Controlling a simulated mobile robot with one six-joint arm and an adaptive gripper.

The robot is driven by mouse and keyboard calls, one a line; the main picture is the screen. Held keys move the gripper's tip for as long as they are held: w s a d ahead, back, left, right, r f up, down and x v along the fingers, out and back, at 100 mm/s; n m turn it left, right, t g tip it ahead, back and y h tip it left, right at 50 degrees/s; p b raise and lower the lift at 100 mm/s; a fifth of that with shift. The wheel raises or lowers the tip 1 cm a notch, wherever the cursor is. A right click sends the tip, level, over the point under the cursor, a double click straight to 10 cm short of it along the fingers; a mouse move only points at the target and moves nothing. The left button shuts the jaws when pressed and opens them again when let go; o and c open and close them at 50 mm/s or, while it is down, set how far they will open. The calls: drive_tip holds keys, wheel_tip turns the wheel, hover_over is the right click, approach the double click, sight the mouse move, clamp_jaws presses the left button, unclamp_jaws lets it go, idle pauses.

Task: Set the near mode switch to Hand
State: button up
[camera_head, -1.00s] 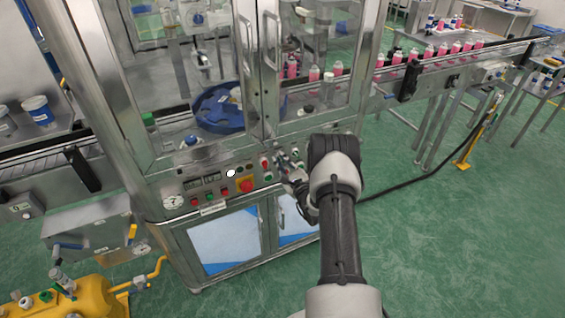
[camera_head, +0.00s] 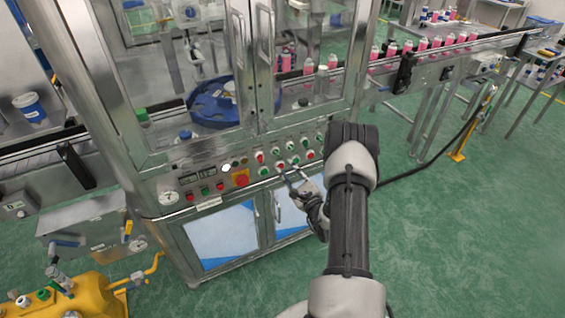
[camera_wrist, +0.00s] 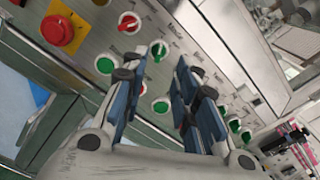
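The control panel (camera_head: 215,181) has several round selector switches and buttons. In the wrist view, a red selector knob on a white disc (camera_wrist: 129,23) sits near the top, left of my fingers. A second, green-looking selector on a white disc (camera_wrist: 159,50) shows just beyond the gap between my fingertips. I cannot read the Hand mark or tell which is the near mode switch. My gripper (camera_wrist: 160,78) is open and empty in front of the panel; its fingers hide part of it. In the head view my gripper (camera_head: 291,176) is just below the right-hand controls.
A red emergency-stop button on a yellow plate (camera_wrist: 58,30) is left of the selectors. Green buttons (camera_wrist: 105,65) lie close to my fingers. Glass doors (camera_head: 262,70) with metal handles rise above the panel.

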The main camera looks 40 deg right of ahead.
drive_tip(key=shift+v, duration=1.45)
